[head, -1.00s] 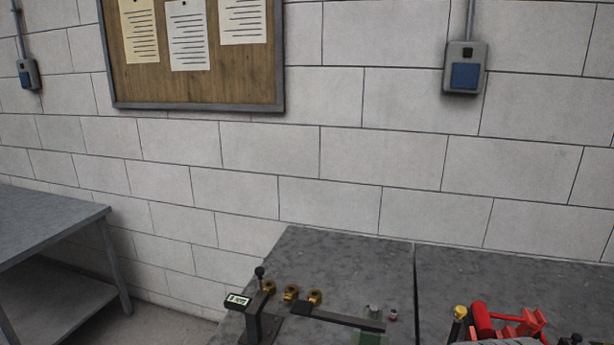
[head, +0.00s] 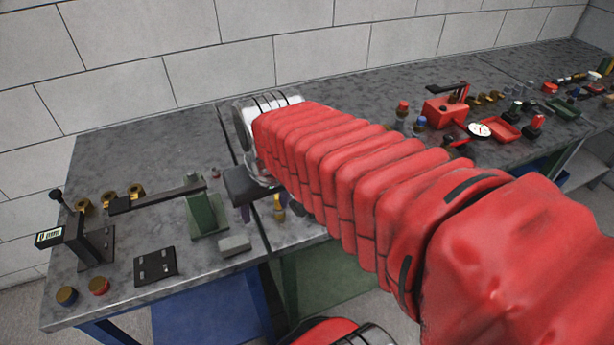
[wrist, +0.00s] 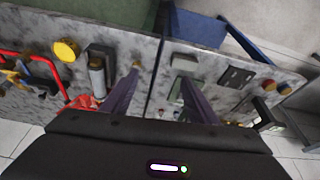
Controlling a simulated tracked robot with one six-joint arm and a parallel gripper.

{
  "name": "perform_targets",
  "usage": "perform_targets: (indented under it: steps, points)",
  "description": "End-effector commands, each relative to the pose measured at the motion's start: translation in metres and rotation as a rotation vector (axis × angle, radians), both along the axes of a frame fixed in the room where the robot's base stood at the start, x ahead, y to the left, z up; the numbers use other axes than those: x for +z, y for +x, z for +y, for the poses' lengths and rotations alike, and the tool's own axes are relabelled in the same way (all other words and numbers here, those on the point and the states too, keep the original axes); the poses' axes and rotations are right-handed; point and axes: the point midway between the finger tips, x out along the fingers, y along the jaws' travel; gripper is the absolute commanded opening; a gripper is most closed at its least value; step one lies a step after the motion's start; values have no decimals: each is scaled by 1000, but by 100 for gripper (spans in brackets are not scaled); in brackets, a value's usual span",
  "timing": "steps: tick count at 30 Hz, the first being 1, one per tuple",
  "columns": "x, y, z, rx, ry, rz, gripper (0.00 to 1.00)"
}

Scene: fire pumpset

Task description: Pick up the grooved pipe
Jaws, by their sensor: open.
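My gripper (wrist: 160,78) is open and empty in the wrist view, with its two purple fingers apart above the bench. In the head view my gripper (head: 268,208) is partly hidden by my red arm, over the front edge of the bench. A pale grey cylinder (wrist: 97,76) beside a dark block lies left of the fingers in the wrist view. It may be the grooved pipe, but I cannot make out grooves. In the head view my arm covers that part of the bench.
The grey bench (head: 110,160) has a seam below my gripper. A green stand (head: 206,215), a black plate (head: 155,266) and a digital gauge stand (head: 75,240) are at left. A red pump box (head: 446,110) and a red tray (head: 496,129) are at right.

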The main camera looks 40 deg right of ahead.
Motion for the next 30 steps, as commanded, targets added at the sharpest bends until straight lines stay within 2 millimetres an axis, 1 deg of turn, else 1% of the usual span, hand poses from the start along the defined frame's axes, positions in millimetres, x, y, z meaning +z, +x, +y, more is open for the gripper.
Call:
perform_targets:
  steps: [1,3,8,15,24,30]
  points:
    - [-1,6,-9,-19,3,18,54]
    - [-1,15,-20,-41,7,38,54]
    - [-2,34,-47,-89,17,87,54]
    - [-5,60,-93,-145,35,156,54]
    - [-10,91,-154,-189,64,238,54]
    - [-10,108,-189,-191,80,279,54]
